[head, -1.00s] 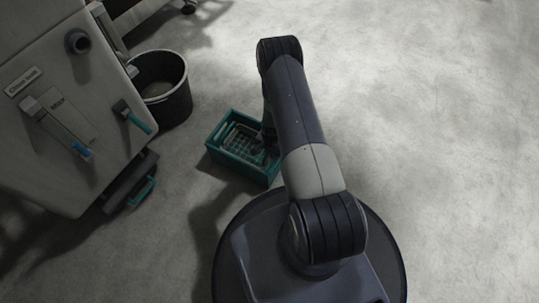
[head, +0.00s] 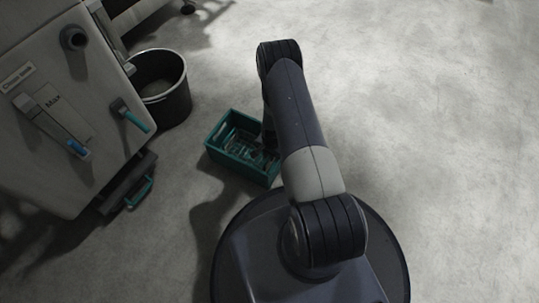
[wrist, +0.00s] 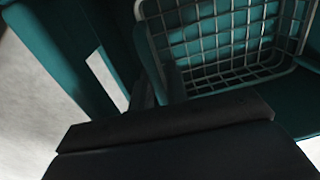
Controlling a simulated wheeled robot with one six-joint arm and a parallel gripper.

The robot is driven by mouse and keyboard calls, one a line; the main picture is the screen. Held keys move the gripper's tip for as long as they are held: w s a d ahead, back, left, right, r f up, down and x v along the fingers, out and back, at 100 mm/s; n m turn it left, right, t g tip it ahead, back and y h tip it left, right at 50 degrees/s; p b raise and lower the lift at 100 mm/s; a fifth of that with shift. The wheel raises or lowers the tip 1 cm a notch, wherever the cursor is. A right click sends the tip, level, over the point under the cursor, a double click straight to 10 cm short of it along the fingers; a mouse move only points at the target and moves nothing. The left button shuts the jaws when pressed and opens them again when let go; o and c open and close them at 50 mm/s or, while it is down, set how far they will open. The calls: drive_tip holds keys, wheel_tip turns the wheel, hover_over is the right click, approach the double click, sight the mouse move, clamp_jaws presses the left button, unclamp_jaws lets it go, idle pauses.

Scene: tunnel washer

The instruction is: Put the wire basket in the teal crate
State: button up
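The teal crate (head: 237,167) stands on the floor left of my arm in the head view. Its wall also shows in the wrist view (wrist: 58,45). The wire basket (head: 243,147) is down inside the crate, below its rim, with its grid and pale wire rim close up in the wrist view (wrist: 222,48). My gripper (wrist: 158,72) reaches into the crate, with its fingers on either side of the basket's near-left wire edge, and looks shut on it. My arm hides part of the crate's right side. The basket's underside is hidden, so I cannot tell whether it touches the crate floor.
A black bucket (head: 175,106) stands behind and left of the crate. A pale machine panel (head: 50,160) with a blue-tipped lever and teal handles is at the left. The floor (head: 430,130) right of my arm is clear.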

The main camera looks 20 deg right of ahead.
drive_tip(key=o, duration=0.3)
drive_tip(key=shift+r+p, duration=0.75)
drive_tip(key=shift+p, duration=0.1)
drive_tip(key=r+p, duration=0.1)
drive_tip(key=r, duration=0.3)
drive_tip(key=r+p, duration=0.1)
drive_tip(key=r, duration=0.3)
drive_tip(key=r+p, duration=0.2)
drive_tip(key=r, duration=0.1)
drive_tip(key=shift+s+d+r, duration=0.2)
drive_tip(key=shift+s+r, duration=0.05)
drive_tip(key=shift+r, duration=0.15)
